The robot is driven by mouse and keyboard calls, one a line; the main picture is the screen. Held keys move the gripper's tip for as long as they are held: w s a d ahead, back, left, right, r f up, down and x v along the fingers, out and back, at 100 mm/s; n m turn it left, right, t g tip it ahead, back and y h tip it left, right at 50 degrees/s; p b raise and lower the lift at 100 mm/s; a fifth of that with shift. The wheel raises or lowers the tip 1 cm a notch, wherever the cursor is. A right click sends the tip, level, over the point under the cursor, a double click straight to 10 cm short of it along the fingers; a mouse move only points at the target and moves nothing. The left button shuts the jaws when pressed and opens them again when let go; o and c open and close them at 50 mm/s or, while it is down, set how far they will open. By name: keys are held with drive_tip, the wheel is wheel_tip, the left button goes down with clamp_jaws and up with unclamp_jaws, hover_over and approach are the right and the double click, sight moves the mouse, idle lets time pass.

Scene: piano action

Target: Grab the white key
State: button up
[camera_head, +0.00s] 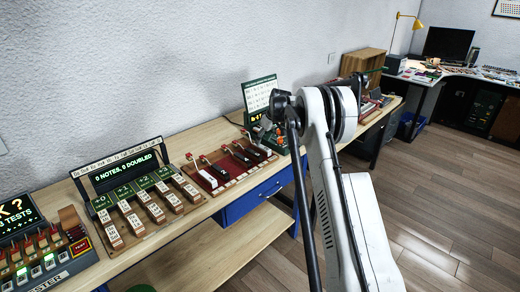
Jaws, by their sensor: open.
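A small white key-like piece (207,179) lies at the left end of a low wooden tray with a dark red bed (228,178) on the long workbench. Several dark key-like pieces (241,158) lie beside it to the right. My white arm rises from the lower right, and its upper joints stand in front of the back part of the bench. My gripper cannot be made out; the far end of the arm is hidden behind its own links or too small to tell.
Left of the tray stands a rack (135,200) with several labelled blocks and a lit display. A tester box (45,250) with small white keys stands at the far left. Bare wood shows along the bench's front edge.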

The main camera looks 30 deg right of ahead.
sight(260, 146)
drive_tip(key=shift+p+x, duration=0.35)
drive_tip(key=shift+x, duration=2.25)
clamp_jaws()
